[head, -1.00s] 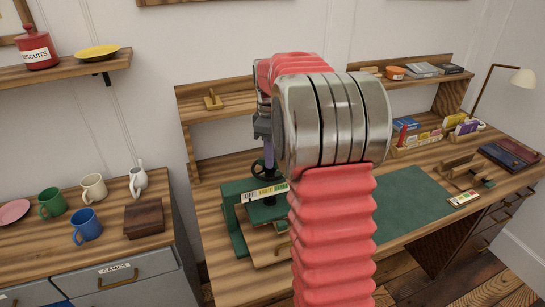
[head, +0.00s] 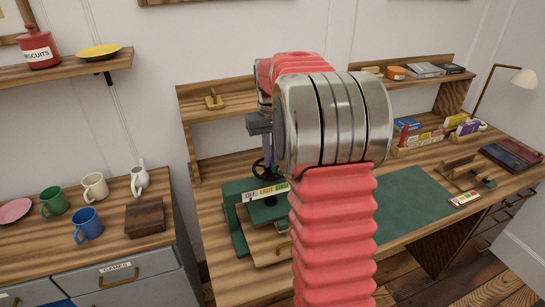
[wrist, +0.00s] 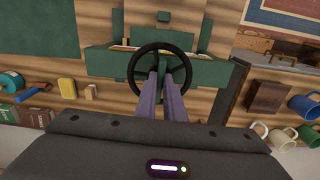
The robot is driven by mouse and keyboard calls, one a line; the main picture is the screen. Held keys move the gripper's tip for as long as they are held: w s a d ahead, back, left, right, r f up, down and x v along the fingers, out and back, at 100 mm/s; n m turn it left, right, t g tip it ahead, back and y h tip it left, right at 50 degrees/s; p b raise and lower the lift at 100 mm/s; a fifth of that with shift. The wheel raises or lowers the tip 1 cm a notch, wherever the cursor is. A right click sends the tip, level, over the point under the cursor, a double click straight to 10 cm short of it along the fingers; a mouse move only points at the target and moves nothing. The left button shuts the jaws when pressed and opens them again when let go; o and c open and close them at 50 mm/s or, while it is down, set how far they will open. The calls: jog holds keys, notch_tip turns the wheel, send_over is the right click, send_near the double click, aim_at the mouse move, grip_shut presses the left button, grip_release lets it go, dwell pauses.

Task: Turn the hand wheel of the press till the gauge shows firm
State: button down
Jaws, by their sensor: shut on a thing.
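The green press (head: 236,222) stands on the desk, partly hidden behind my arm in the head view. Its black hand wheel (head: 259,171) sits on top; in the wrist view the wheel (wrist: 134,65) is a ring seen from above.
A green mat (head: 412,205) lies right of the press. A low cabinet at the left holds mugs (head: 88,225) and a wooden box (head: 145,218). A raised shelf (head: 205,110) stands behind the press. Card racks (head: 420,137) stand at the back right.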

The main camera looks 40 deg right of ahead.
jog(key=shift+w+r+m, duration=0.1)
jog(key=shift+w+m, duration=0.1)
jog(key=shift+m, duration=1.2)
jog(key=c, duration=1.9)
grip_release()
jog(key=shift+s, duration=0.1)
jog(key=shift+o, duration=0.2)
notch_tip(320, 180, up, 14)
jog(key=shift+f, duration=0.2)
